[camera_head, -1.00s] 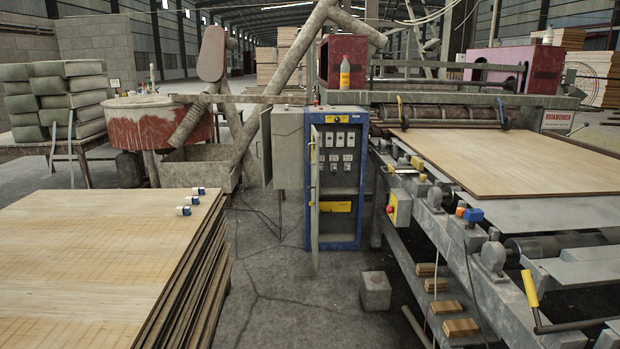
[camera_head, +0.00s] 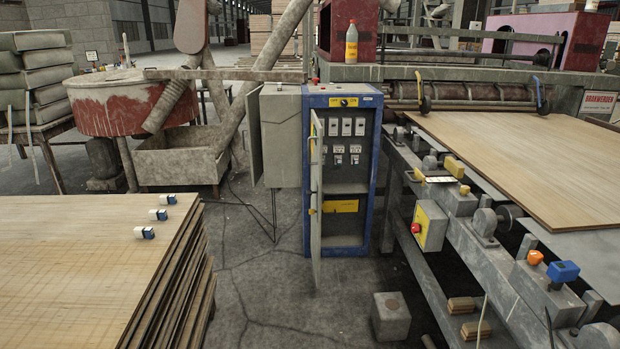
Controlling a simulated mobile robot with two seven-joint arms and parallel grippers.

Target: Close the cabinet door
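The blue-framed electrical cabinet (camera_head: 370,170) stands at the middle of the head view, between the veneer stack and the roller machine. Its grey door (camera_head: 316,200) is hinged on the left side and stands open, swung out toward me and seen almost edge-on. Behind it the switches, the meters and a yellow label inside the cabinet show. A smaller grey box (camera_head: 282,140) is beside the cabinet on its left, with its own flap standing out. Neither of my grippers is in the head view.
A veneer stack (camera_head: 70,250) with small white-and-blue items on top is at the left. The roller machine (camera_head: 445,200) bearing a large sheet is at the right. A concrete block (camera_head: 391,316) lies on the floor in front of the cabinet. Bare floor (camera_head: 262,275) lies between stack and door.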

